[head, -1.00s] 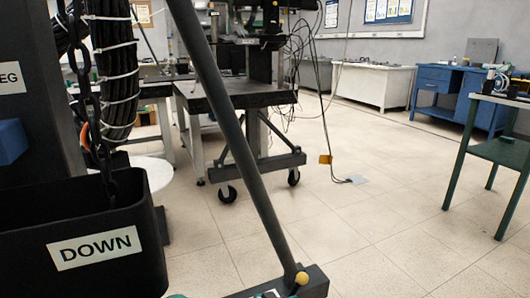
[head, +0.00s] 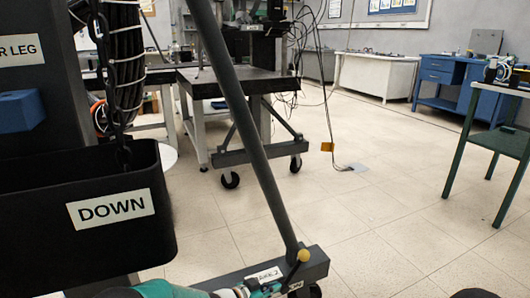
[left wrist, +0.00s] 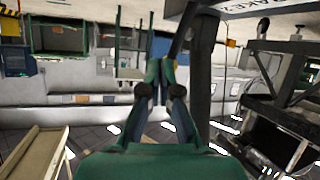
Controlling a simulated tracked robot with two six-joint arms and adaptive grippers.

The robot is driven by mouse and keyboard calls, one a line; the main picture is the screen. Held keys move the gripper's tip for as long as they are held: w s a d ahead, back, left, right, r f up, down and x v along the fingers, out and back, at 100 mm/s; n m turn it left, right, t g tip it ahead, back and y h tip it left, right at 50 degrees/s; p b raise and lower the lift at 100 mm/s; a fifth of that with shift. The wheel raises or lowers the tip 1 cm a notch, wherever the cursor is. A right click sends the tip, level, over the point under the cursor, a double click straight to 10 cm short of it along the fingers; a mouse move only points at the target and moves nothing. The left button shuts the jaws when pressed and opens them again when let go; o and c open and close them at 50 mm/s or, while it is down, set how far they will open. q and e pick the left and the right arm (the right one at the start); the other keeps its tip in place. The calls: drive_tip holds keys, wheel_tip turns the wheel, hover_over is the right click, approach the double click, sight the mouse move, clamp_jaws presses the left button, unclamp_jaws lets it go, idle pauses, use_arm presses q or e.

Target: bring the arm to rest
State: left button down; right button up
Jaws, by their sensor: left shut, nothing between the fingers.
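My left gripper (head: 265,290) shows teal at the bottom edge of the head view. It is beside a grey foot beam (head: 315,262) with a yellow-knobbed lever (head: 303,256). In the left wrist view its fingers (left wrist: 160,62) are together, with nothing seen between them. A dark post (left wrist: 204,70) stands just right of the fingers there. I cannot tell whether the gripper touches the beam or lever. My right gripper is not clearly in view.
A sloping grey post (head: 240,110) rises from the beam. A black bin labelled DOWN (head: 80,245) and a hanging chain (head: 105,80) are at left. A wheeled dark table (head: 235,85) stands behind. A green-legged table (head: 500,140) is at right. The middle floor is open.

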use_arm(q)
drive_tip(key=s+a+f+n+g+y, duration=0.2)
drive_tip(key=s+a+f+n, duration=0.25)
drive_tip(key=s, duration=0.75)
drive_tip(key=s+a+f+n+g+y, duration=0.25)
drive_tip(key=s+a+f, duration=0.25)
drive_tip(key=s, duration=0.6)
drive_tip(key=s+a+f+n+g+y, duration=0.25)
drive_tip(key=s+a+f+n, duration=0.2)
drive_tip(key=s, duration=0.75)
wheel_tip(320, 180, up, 38)
drive_tip(key=s+p, duration=0.1)
drive_tip(key=p, duration=3.7)
drive_tip(key=shift+s+a+g+h+p, duration=0.15)
drive_tip(key=shift+a+g+h+p, duration=0.1)
drive_tip(key=shift+g+h+p, duration=0.15)
drive_tip(key=shift+m, duration=0.25)
drive_tip(key=shift+a, duration=0.1)
